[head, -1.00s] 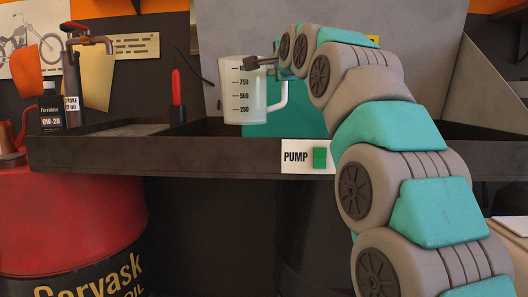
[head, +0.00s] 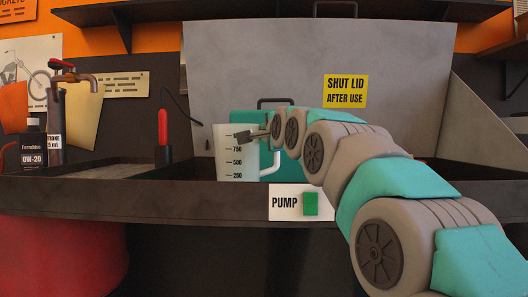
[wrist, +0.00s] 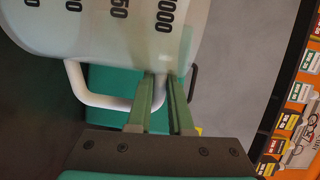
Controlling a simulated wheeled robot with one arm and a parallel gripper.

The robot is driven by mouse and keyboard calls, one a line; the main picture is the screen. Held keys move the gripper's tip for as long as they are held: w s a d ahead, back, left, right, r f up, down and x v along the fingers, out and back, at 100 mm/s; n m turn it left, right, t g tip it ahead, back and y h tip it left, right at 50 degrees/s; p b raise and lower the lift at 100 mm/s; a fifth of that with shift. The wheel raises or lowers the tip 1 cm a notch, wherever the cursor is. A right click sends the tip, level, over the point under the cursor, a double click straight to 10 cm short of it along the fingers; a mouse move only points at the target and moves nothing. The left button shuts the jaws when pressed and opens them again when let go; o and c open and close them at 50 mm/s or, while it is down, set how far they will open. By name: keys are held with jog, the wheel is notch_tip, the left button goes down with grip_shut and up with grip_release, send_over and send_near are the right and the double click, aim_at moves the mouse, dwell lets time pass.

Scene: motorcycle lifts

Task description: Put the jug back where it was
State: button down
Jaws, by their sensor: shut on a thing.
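The jug (head: 236,160) is a translucent white measuring jug with black graduations and a white handle. It stands upright in the head view, behind the front rim of the dark metal basin (head: 130,200). Its bottom lines up with that rim, so I cannot tell if it rests on anything. My gripper (head: 245,136) is at the jug's upper right side. In the wrist view my gripper (wrist: 163,80) is shut on the upper part of the handle, and the jug (wrist: 110,30) fills the upper left.
A teal thing (head: 270,122) stands close behind the jug. A grey lid (head: 300,70) with a yellow sign (head: 345,91) stands open behind. A red-handled tool (head: 163,132), a tap (head: 75,75) and an oil bottle (head: 33,145) are at left. A green pump button (head: 310,204) is on the front.

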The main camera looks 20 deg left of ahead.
aim_at(264, 171)
jog(key=shift+f, duration=2.1)
jog(key=c, duration=0.8)
grip_release()
jog(key=v, duration=1.2)
jog(key=shift+b, duration=0.3)
